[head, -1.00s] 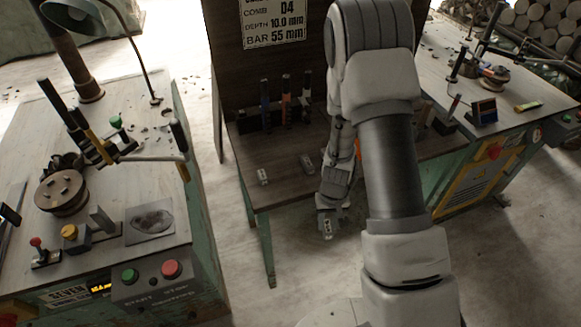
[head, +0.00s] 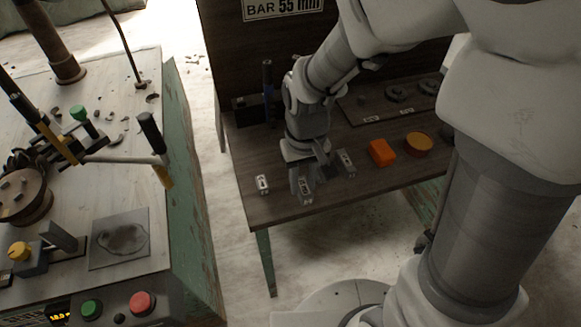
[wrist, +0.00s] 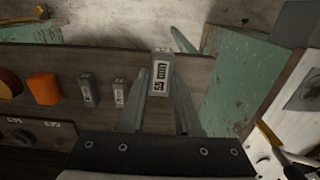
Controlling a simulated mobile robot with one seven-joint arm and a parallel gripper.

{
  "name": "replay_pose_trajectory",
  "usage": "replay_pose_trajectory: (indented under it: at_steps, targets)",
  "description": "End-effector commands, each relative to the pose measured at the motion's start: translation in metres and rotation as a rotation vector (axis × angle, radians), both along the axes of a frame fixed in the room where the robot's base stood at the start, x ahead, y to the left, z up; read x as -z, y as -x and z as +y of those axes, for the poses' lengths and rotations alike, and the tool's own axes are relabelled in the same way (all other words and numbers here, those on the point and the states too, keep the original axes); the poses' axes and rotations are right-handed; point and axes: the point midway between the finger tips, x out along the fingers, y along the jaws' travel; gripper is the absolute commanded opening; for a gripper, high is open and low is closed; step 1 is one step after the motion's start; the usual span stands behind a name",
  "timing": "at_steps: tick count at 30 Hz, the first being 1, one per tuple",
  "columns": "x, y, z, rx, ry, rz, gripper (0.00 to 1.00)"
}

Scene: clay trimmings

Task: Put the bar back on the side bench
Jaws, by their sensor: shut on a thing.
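The bar (head: 304,190) is a small grey block with a white label. The label reads 55 mm on the bar in the wrist view (wrist: 160,76). My gripper (head: 307,178) is shut on it, with a finger on each side. The bar shows at the front edge of the dark wooden side bench (head: 290,209); I cannot tell whether it touches the top. The wrist view shows two bars (wrist: 88,90) (wrist: 119,92) left of the held one.
An orange block (head: 382,153) and an orange-topped disc (head: 418,145) sit right of the bars. A dark panel with labelled spots (head: 375,120) lies behind. A machine bench (head: 150,200) with buttons stands on the left, across a floor gap.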

Motion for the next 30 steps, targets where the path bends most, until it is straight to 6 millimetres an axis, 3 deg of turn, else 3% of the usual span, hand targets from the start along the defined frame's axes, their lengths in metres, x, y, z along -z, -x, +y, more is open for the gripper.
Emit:
replay_pose_trajectory:
  at_steps: [5,22,30]
  targets:
    - [0.002,-0.003,0.002,-0.008,0.001,0.002,0.00]
    - [0.061,-0.098,0.020,-0.007,0.000,0.001,0.00]
    - [0.072,-0.111,0.023,-0.008,0.000,0.001,0.00]
